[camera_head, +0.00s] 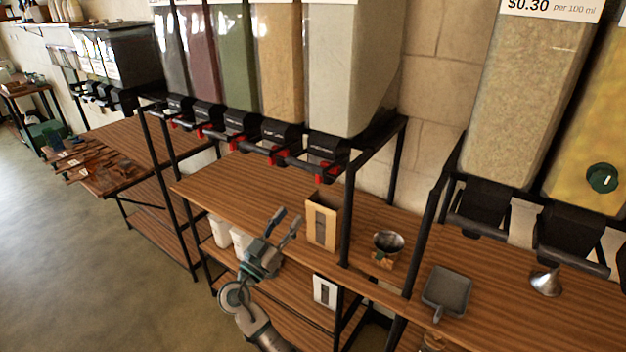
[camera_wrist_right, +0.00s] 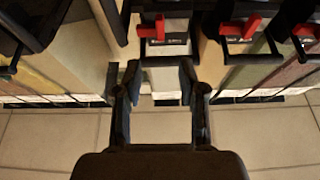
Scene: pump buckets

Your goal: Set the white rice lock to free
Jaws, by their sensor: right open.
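The white rice dispenser (camera_head: 345,70) is the pale-filled bin at the right end of the left rack. Its black outlet carries a red lock (camera_head: 328,174) at the front. My right gripper (camera_head: 287,220) is open and empty, in front of the shelf, below and left of that outlet, apart from it. In the right wrist view, the open fingers (camera_wrist_right: 160,76) frame a whitish bin, with a red lock lever (camera_wrist_right: 152,29) on the black outlet beyond them. The lock's exact setting is too small to tell. My left gripper is not in view.
A wooden box (camera_head: 322,222) stands on the shelf below the outlet, close right of my right gripper. A metal cup (camera_head: 387,246), a dark scoop (camera_head: 447,290) and a funnel (camera_head: 546,282) are further right. Black rack posts (camera_head: 348,215) stand between. Neighbouring outlets with red locks line the left.

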